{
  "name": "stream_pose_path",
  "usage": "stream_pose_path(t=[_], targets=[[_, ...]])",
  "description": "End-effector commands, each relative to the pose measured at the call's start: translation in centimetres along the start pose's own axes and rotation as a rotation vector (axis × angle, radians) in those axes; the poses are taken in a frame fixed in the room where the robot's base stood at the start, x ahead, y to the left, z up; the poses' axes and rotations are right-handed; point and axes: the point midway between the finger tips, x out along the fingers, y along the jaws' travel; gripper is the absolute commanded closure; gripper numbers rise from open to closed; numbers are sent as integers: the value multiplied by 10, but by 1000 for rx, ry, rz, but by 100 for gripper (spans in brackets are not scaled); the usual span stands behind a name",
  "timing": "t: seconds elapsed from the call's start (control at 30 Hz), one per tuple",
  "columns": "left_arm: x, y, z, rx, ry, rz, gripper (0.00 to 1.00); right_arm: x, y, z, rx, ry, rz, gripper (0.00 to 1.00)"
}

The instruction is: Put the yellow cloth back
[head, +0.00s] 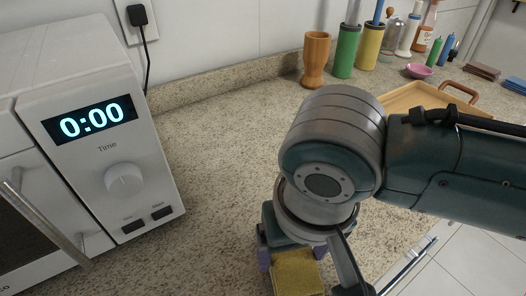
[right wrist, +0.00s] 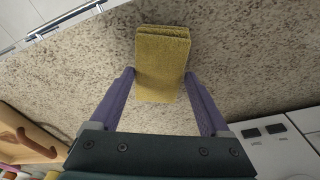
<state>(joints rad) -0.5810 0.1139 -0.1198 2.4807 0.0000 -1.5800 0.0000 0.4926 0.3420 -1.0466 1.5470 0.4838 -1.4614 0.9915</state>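The yellow cloth (head: 297,273) is a folded, thick square at the bottom of the head view, by the front of the counter. It also shows at the top middle of the right wrist view (right wrist: 161,62). In the head view my right gripper (head: 292,252) is partly hidden by my wrist. I cannot tell whether the cloth touches the counter. My left gripper is not in view.
A white microwave (head: 124,180) stands at left on the speckled counter (head: 215,150). At the back are orange (head: 316,60), green (head: 346,50) and yellow (head: 369,46) holders, a pink bowl (head: 419,71), a wooden tray (head: 408,97), and folded brown (head: 481,71) and blue (head: 516,85) cloths.

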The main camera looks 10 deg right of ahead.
Motion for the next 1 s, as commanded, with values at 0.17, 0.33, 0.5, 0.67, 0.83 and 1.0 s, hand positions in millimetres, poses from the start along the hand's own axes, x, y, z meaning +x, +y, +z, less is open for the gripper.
stream_pose_path(t=[0.17, 0.33, 0.5, 0.67, 0.83, 1.0], targets=[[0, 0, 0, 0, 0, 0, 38, 0, 0, 0, 0, 0, 0, 0], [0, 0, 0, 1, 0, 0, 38, 0, 0, 0, 0, 0, 0, 0], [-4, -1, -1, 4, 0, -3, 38, -11, 0, -1, 0, 0, -1, 0], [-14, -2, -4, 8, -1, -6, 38, -43, -1, -1, 0, 3, -4, 0], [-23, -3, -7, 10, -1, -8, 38, -82, -1, -1, 0, 2, -3, 0], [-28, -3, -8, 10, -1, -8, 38, -109, -1, -1, 1, 2, -2, 0]])
